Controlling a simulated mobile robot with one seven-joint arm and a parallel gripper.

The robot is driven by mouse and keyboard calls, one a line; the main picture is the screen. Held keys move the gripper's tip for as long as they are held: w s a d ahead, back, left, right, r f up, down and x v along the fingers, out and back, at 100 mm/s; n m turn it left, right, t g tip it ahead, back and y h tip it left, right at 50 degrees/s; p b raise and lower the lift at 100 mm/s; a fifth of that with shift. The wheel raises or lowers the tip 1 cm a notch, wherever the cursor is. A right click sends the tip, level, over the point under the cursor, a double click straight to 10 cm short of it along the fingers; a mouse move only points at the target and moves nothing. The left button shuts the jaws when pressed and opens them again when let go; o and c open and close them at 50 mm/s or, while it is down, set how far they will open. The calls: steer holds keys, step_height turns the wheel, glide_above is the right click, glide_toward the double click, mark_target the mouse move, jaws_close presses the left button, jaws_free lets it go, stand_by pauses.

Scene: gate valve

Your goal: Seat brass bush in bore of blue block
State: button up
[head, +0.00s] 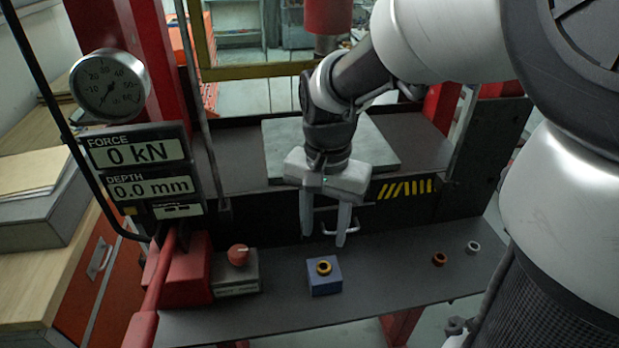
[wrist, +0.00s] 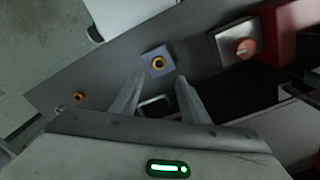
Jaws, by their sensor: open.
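The blue block (head: 323,287) stands on the dark shelf in front of the press. The brass bush (head: 324,267) shows as a gold ring with a dark hole at the middle of the block's top. How deep it sits in the bore I cannot tell. In the wrist view the block (wrist: 146,57) and the bush (wrist: 158,63) lie just beyond my fingertips. My gripper (head: 325,241) is open and empty, pointing down, above and behind the block. Its two fingers also show in the wrist view (wrist: 158,82), apart from the block.
A box with a red knob (head: 238,255) stands left of the block, beside a red lever (head: 165,275). A copper ring (head: 439,259) and a grey ring (head: 473,247) lie to the right. The display (head: 140,168) reads 0 kN and 0.0 mm. The shelf between block and rings is clear.

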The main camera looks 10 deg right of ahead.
steer(key=s+d+r+n+t, duration=0.4)
steer(key=s+r, duration=0.4)
steer(key=r, duration=0.2)
steer(key=shift+s+d+n+t, duration=0.4)
steer(key=shift+n+t, duration=0.4)
steer(key=shift+n, duration=0.4)
steer(key=shift+r, duration=0.1)
steer(key=shift+r, duration=0.2)
